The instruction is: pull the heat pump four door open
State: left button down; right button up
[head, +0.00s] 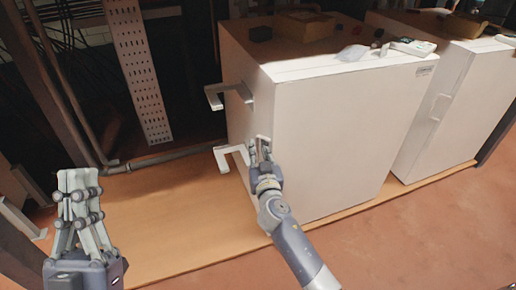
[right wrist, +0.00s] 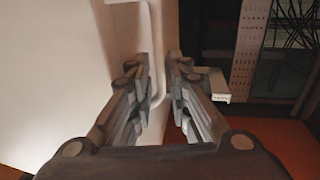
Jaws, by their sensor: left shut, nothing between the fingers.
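The nearer white heat pump (head: 335,125) stands on a wooden platform, its front door looking closed. Its slim white door handle (head: 262,141) is near the door's left edge. My right gripper (head: 262,155) is at this handle. In the right wrist view the handle (right wrist: 157,75) runs between the fingers of my right gripper (right wrist: 160,65), one on each side; I cannot tell whether they press on it. My left gripper (head: 77,178) is shut and empty, pointing up at the lower left, well away from the heat pump.
A second white heat pump (head: 460,105) stands to the right. Two white brackets (head: 228,96) (head: 231,158) stick out from the nearer unit's left side. Small items, including a cardboard box (head: 304,25), lie on top. The floor (head: 420,240) in front is clear.

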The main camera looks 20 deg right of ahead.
jog(key=shift+w+d, duration=0.1)
jog(key=shift+w, duration=0.6)
grip_shut()
jog(key=shift+s, duration=0.1)
